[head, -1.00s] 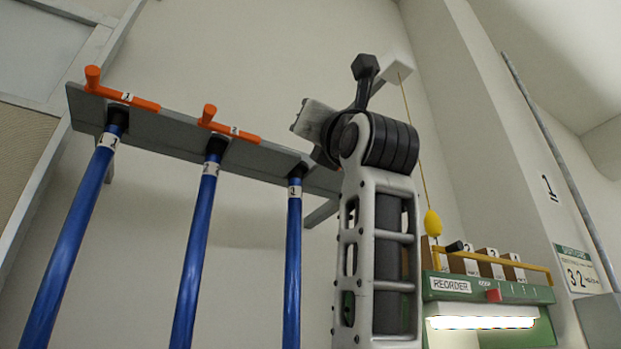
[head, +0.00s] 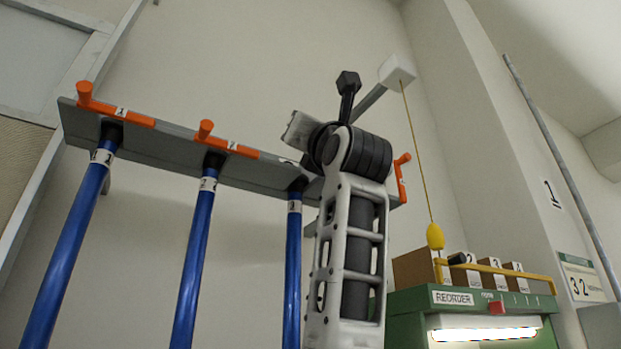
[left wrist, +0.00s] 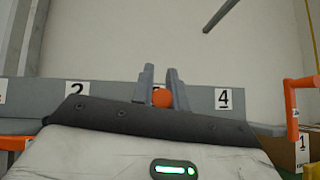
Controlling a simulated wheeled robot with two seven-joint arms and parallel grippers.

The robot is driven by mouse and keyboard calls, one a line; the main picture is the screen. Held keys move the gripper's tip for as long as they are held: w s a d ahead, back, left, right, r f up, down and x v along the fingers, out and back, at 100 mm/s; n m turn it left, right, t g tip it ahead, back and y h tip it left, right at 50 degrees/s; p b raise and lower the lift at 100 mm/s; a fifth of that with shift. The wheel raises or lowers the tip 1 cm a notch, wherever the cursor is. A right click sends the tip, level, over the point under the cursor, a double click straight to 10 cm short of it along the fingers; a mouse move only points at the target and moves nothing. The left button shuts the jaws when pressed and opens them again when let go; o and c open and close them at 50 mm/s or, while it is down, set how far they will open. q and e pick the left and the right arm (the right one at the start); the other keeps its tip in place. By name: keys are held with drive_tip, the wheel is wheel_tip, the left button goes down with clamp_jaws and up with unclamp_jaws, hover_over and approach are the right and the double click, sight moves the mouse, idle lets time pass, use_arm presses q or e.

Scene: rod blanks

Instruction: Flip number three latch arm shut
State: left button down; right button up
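The grey rack bar (head: 170,143) holds blue rods labelled 1, 2 and 3. Orange latch arms one (head: 115,110) and two (head: 228,145) lie along the bar. In the left wrist view, the round orange end of a latch arm, apparently number three (left wrist: 162,98), shows between labels 2 and 4. My left gripper (left wrist: 160,76) has its two grey fingers apart, one on each side of that orange end; whether they touch it I cannot tell. In the head view, my arm hides latch three and my fingertips. My right gripper is not in view.
An orange latch arm at the bar's right end (head: 401,180) stands upright, close beside my arm; it also shows in the wrist view (left wrist: 292,105). A yellow pull knob (head: 435,236) hangs on a cord above a green reorder station (head: 408,303) with several boxes.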

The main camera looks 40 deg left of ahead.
use_arm(q)
drive_tip(key=shift+w, duration=0.1)
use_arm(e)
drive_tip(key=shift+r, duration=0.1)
use_arm(q)
drive_tip(key=n+g, duration=0.1)
drive_tip(key=n+g+y+p, duration=0.1)
drive_tip(key=n+g, duration=0.1)
drive_tip(key=shift+s+a+f+n+p, duration=0.15)
drive_tip(key=shift+s+f+n+p, duration=0.15)
drive_tip(key=shift+f+n, duration=0.1)
drive_tip(key=n+g, duration=0.1)
drive_tip(key=n+g+y+p, duration=0.1)
drive_tip(key=n+g, duration=0.1)
drive_tip(key=f+n+g, duration=0.1)
drive_tip(key=shift+s+a+n+g+y+p, duration=0.2)
drive_tip(key=shift+s+n+g+y+p, duration=0.1)
drive_tip(key=shift+s+y+p, duration=0.1)
drive_tip(key=n+g, duration=0.1)
drive_tip(key=f+n+g, duration=0.1)
drive_tip(key=n+g, duration=0.2)
drive_tip(key=shift+s+a+f+n+g+p, duration=0.1)
drive_tip(key=shift+s+f+n+g+p, duration=0.2)
drive_tip(key=shift+s+f+n, duration=0.1)
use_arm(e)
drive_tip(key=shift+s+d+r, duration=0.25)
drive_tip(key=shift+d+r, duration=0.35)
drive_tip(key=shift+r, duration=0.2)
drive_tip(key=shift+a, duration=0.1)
